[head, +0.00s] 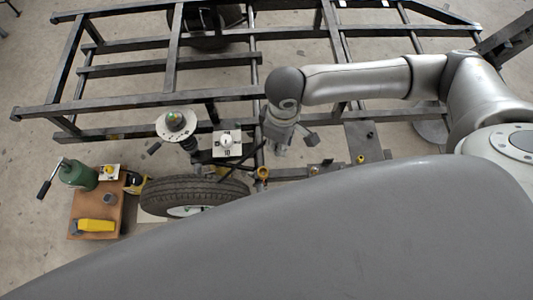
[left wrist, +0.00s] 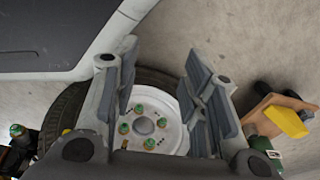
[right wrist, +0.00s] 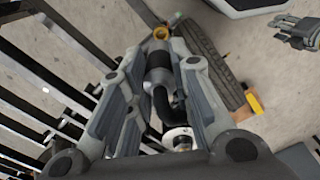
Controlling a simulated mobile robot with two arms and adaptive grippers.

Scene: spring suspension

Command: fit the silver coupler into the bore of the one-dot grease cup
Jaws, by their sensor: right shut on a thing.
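My right gripper (head: 281,149) hangs by the front rail of the black frame. In the right wrist view my right gripper (right wrist: 160,78) is shut on a grey-and-black cylindrical part (right wrist: 158,62), which I take for the silver coupler. A black curved piece shows below it. My left gripper (left wrist: 160,85) is open and empty, facing the white wheel hub (left wrist: 150,105), which has several green-topped fittings and small dark dots. The left gripper also shows in the right wrist view (right wrist: 302,34). I cannot tell which part is the one-dot grease cup.
The black frame (head: 170,102) fills the back. A tyre (head: 190,190) lies in front of it. A pale plate (head: 235,150) and a round disc (head: 172,131) sit above the tyre.

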